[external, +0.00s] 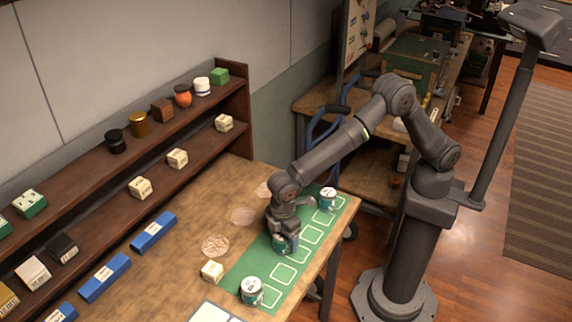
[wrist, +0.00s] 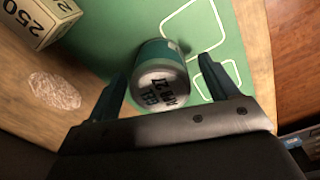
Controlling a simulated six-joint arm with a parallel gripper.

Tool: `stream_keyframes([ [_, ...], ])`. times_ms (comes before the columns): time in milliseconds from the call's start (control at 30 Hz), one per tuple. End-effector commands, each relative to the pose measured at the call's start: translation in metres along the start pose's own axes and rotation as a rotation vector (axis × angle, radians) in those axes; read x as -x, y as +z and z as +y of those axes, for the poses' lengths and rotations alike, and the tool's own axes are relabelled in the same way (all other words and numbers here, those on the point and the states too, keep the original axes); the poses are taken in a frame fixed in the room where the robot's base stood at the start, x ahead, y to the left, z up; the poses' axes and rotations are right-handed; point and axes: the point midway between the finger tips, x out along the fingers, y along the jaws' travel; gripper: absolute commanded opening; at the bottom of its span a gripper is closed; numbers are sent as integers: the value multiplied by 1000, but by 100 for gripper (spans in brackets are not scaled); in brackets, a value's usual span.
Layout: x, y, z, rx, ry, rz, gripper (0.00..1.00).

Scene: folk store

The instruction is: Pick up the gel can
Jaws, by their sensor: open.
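The gel can (wrist: 160,88) shows in the wrist view with dark print on its silver end, partly legible as "GEL", and a teal side. It stands on the green mat (wrist: 110,30). My gripper (wrist: 160,76) is open, with one finger on each side of the can; I cannot tell whether either finger touches it. In the external view my gripper (external: 284,229) is right over a teal and white can (external: 286,244) on the mat and hides its top.
Two similar cans stand on the mat, one near (external: 251,291) and one far (external: 327,199). Shelves (external: 120,175) with small goods line the wall.

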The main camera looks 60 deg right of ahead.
Motion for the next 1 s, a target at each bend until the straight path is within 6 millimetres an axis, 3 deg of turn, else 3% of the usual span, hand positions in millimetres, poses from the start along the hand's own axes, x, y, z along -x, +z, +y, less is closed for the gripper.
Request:
stream_keyframes([
  [100, -11, 0, 0, 0, 1, 2, 79],
  [300, -11, 0, 0, 0, 1, 3, 77],
  [567, -11, 0, 0, 0, 1, 3, 27],
  [833, -9, -1, 0, 0, 1, 4, 27],
  [1000, 2, -1, 0, 0, 1, 5, 27],
])
